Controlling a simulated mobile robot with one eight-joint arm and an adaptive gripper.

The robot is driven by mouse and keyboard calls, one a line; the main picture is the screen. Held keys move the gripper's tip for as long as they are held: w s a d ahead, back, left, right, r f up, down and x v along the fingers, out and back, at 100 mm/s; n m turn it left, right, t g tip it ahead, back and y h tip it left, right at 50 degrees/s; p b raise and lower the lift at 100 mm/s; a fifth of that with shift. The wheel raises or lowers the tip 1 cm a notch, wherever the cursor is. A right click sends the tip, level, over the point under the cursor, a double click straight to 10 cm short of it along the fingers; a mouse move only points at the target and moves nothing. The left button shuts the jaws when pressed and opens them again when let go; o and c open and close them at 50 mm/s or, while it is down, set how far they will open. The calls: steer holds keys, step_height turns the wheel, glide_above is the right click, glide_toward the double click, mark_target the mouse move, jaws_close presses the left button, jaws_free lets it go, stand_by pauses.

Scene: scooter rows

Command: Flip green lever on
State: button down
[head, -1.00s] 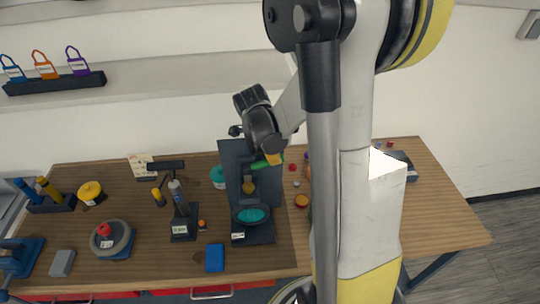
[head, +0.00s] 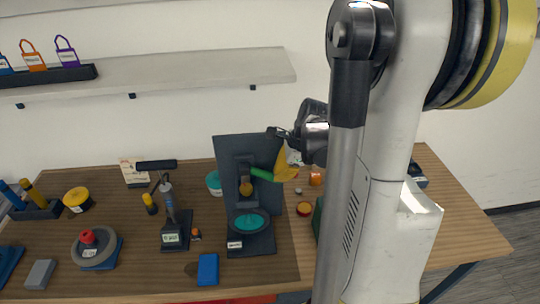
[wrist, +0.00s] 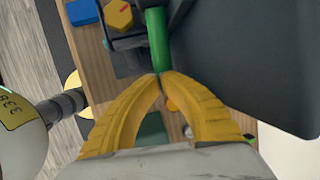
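The green lever (head: 262,174) sticks out to the right from a dark machine with an upright back panel (head: 229,152) and a round teal dish (head: 249,223). Its free end slopes slightly down. My gripper (head: 279,177) has its yellow fingers at this free end. In the wrist view the green lever (wrist: 158,40) runs down to the fingertips of my gripper (wrist: 159,76), which are together. The fingertips touch or nearly touch the lever's end. I cannot tell whether any of the lever is between them.
A grey tool with a black arm (head: 171,215) stands left of the machine. A blue block (head: 208,269) lies in front. A red-knobbed round device (head: 91,246) is at the left. An orange jar (head: 316,177) stands right of the lever. A shelf (head: 200,75) hangs above.

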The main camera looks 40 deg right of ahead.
steer(key=shift+f, duration=0.3)
stand_by(0.4)
steer(key=shift+r, duration=0.3)
steer(key=s+d+f+p+v, duration=0.1)
steer(key=d+p+v, duration=0.1)
steer(key=v, duration=1.1)
steer(key=shift+s+d+p, duration=0.15)
steer(key=shift+s+p, duration=0.25)
steer(key=shift+p, duration=0.1)
